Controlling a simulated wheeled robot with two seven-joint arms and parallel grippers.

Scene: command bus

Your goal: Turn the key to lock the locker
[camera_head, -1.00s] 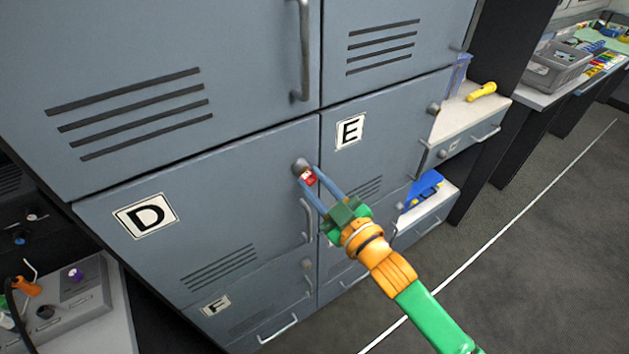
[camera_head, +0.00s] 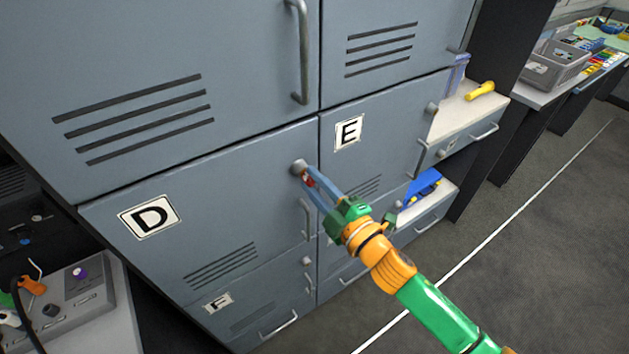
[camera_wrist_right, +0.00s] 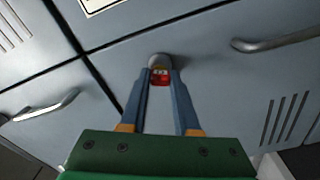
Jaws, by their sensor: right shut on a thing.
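The grey locker door marked D (camera_head: 150,217) is closed, with a round grey lock (camera_head: 298,166) at its upper right corner. A small red key (camera_head: 308,181) sits at that lock, and it also shows in the right wrist view (camera_wrist_right: 160,77). My right gripper (camera_head: 311,180) is shut on the key, with its blue fingers on either side of it. The fingers hide part of the key, and its exact turn angle is hard to tell. My left gripper is not in view.
Locker door E (camera_head: 348,132) is to the right, and door F (camera_head: 218,303) is below. Open drawers at the right hold a yellow flashlight (camera_head: 480,91) and a blue item (camera_head: 422,187). A console (camera_head: 72,300) stands at the lower left. The floor (camera_head: 540,260) at right is clear.

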